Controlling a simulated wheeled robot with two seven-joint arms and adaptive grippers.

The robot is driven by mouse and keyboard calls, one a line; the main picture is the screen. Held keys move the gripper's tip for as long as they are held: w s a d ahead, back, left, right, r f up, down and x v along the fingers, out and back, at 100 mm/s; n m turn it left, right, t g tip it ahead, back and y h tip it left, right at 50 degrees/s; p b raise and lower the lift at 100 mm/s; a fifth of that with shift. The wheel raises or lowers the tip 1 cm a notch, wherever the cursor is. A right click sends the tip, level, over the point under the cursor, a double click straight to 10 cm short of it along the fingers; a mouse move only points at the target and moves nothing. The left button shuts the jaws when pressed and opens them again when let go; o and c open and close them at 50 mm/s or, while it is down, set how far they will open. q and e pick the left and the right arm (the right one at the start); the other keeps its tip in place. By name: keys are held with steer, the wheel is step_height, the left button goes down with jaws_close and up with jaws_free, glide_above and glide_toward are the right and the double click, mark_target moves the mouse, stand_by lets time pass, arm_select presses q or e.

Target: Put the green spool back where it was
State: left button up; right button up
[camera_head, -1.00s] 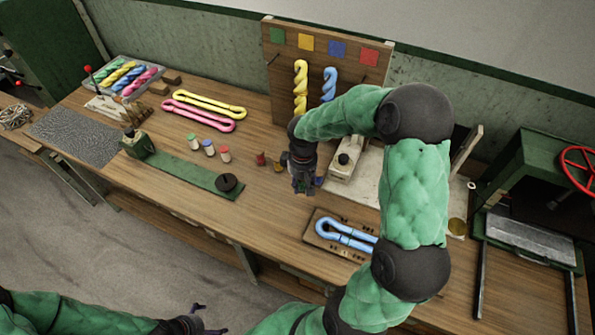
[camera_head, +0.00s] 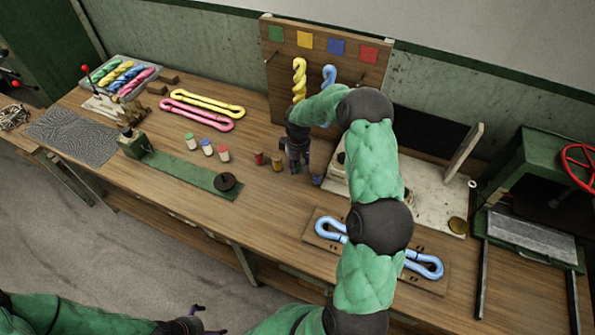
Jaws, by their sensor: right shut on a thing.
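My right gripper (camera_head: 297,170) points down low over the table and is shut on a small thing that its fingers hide. I take it for the green spool, as no such spool stands loose; its colour does not show. To its left stand a small red spool (camera_head: 259,158) and a brownish-yellow spool (camera_head: 277,165). To its right is a small blue spool (camera_head: 317,180), with a gap between yellow and blue where the gripper is. My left gripper (camera_head: 207,320) is at the bottom edge, open and empty, away from the table.
White pots with green (camera_head: 190,141), blue (camera_head: 207,148) and red (camera_head: 223,154) tops stand further left. A green strip with a black disc (camera_head: 225,182) lies in front. A pegboard (camera_head: 285,75) stands behind, and a pale board (camera_head: 425,200) lies at right.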

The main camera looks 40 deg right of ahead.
mark_target(297, 170)
steer(key=shift+w+d+f, duration=0.25)
steer(key=shift+w+f, duration=0.15)
steer(key=shift+f, duration=0.15)
steer(key=shift+w+f+b, duration=0.1)
steer(key=shift+f+b, duration=0.2)
steer(key=shift+f, duration=1.25)
steer(key=shift+f, duration=0.1)
steer(key=o, duration=1.1)
steer(key=shift+o, duration=0.2)
steer(key=shift+r, duration=0.2)
step_height(297, 170, up, 12)
steer(key=shift+f+p, duration=0.1)
steer(key=shift+p, duration=0.7)
